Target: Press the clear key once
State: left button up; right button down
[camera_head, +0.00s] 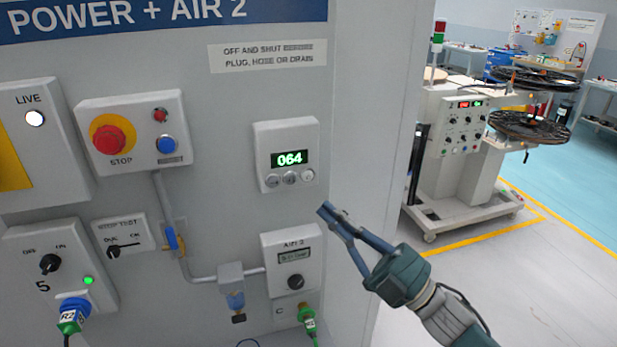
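A small white counter box (286,158) on the grey cabinet shows 064 in green digits on a dark display (290,159). Three round grey keys sit in a row below the display: a left key (272,181), a middle key (290,178) and a right key (308,175). Their markings are too small to read, so I cannot tell which is the clear key. My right gripper (327,211) comes in from the lower right. Its fingertips are together and empty, below and right of the counter box, apart from the keys in the picture. My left gripper is not in view.
A red stop button (109,140) and a blue button (167,145) are left of the counter. An air unit (292,262) with a dark knob is below. Pipes and green-ended plugs are lower. A reel machine (462,150) stands behind right, with open floor before it.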

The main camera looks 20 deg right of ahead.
aim_at(308, 176)
jog(key=w+b, duration=0.2)
jog(key=w, duration=0.6)
jog(key=shift+w+a, duration=0.15)
jog(key=shift+w, duration=0.2)
jog(key=shift+w, duration=0.1)
dwell(1.1)
jog(key=shift+w, duration=0.35)
jog(key=shift+w, duration=0.35)
dwell(0.5)
jog(key=shift+s, duration=0.8)
